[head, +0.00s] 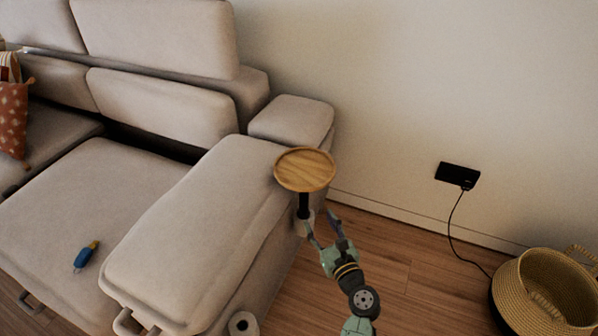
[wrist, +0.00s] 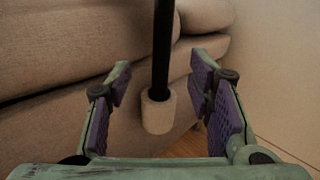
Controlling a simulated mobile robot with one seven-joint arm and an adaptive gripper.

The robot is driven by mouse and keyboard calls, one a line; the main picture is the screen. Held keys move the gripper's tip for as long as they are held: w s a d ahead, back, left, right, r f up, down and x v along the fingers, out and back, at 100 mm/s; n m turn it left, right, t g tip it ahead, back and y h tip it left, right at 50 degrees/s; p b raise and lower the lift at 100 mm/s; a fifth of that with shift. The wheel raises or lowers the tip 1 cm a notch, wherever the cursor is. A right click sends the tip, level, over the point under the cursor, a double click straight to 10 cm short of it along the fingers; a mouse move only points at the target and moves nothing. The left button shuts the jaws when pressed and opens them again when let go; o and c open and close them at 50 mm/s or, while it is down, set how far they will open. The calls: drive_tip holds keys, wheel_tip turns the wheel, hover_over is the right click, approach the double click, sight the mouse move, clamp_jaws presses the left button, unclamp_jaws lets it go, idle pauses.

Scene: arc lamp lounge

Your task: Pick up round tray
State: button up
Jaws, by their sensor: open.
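The round tray (head: 304,168) is a light wooden disc with a raised rim, level beside the sofa arm, above a black upright post (head: 303,206). My gripper (head: 322,218) is open below the tray, close to the post on its lower right, with its fingers pointing up toward it. In the wrist view, the black post (wrist: 162,45) runs down between the two open fingers of my gripper (wrist: 160,76) into a beige cylinder (wrist: 158,112). I cannot tell whether the post lies between the fingertips or beyond them. The tray is out of the wrist view.
The beige sofa (head: 190,215) fills the left, close to the post. A blue and yellow tool (head: 84,258) lies on its seat. A woven basket (head: 545,290) stands at the lower right, near a black wall box (head: 458,176) with a cable. Wooden floor (head: 400,255) lies open between.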

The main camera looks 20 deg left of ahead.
sight(306, 196)
drive_tip(key=shift+m, duration=0.3)
drive_tip(key=p+x, duration=0.1)
drive_tip(key=x, duration=0.8)
drive_tip(key=shift+w+a, duration=0.1)
drive_tip(key=shift+w, duration=0.2)
drive_tip(key=shift+w+a, duration=0.3)
drive_tip(key=shift+c, duration=0.6)
clamp_jaws()
drive_tip(key=shift+r, duration=0.1)
